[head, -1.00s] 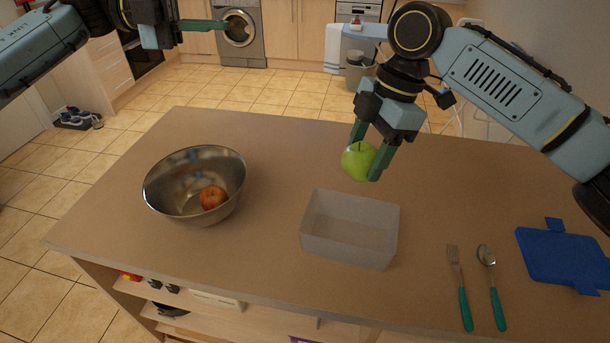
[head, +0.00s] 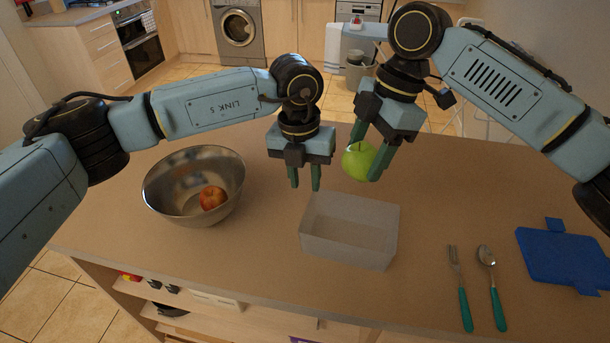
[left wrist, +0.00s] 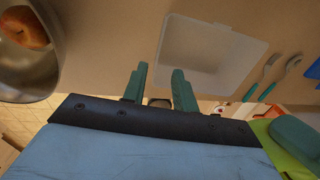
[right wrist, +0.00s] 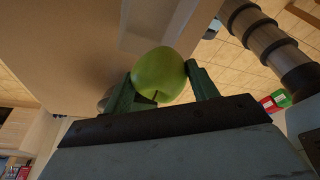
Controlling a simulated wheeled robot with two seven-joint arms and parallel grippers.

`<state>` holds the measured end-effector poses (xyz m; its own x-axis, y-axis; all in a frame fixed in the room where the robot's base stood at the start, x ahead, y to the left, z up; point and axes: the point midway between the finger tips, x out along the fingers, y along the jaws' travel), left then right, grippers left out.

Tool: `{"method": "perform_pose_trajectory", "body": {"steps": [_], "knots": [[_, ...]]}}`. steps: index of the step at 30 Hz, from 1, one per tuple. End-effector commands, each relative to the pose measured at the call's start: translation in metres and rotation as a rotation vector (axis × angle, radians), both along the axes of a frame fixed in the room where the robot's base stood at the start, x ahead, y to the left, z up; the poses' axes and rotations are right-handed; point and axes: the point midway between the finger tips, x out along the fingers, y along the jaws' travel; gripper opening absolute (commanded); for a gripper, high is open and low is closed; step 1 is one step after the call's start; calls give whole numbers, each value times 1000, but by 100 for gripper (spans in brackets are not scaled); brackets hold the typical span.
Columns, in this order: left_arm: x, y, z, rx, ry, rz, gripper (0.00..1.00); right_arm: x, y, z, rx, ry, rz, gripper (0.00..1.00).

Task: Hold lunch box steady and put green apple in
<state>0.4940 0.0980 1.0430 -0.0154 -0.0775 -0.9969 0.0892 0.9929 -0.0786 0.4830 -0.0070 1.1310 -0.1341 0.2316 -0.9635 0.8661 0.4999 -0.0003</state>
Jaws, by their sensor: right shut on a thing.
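The lunch box (head: 348,250) is a clear, empty, open tray on the counter; it also shows in the left wrist view (left wrist: 210,60). My right gripper (head: 368,160) is shut on the green apple (head: 357,163) and holds it in the air above the far side of the box. The apple fills the middle of the right wrist view (right wrist: 163,72) between the two fingers. My left gripper (head: 304,178) points down above the counter, near the far left corner of the box. Its fingers are apart with nothing between them, and it does not touch the box.
A metal bowl (head: 160,205) with a red apple (head: 212,198) inside stands to the left. A fork (head: 459,287), a spoon (head: 491,285) and a blue cutting board (head: 566,256) lie to the right. The counter's front edge is close below the box.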

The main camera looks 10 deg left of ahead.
Motion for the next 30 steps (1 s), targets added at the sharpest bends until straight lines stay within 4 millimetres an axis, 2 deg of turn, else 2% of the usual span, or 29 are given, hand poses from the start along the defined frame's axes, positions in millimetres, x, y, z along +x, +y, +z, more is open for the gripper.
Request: {"method": "perform_pose_trajectory", "body": {"steps": [5, 15, 21, 25, 30], "knots": [[0, -2, -13, 16, -9, -1, 28, 0, 0, 0, 0, -1, 0, 32], [0, -6, -76, 13, -6, 0, 28, 0, 0, 0, 0, -1, 0, 32], [0, -8, -105, 12, -8, -1, 28, 0, 0, 0, 0, -1, 0, 32], [0, -8, -116, 12, -8, 0, 28, 0, 0, 0, 0, -1, 0, 32], [0, -9, -121, 12, -10, -1, 28, 0, 0, 0, 0, -1, 0, 32]]}}
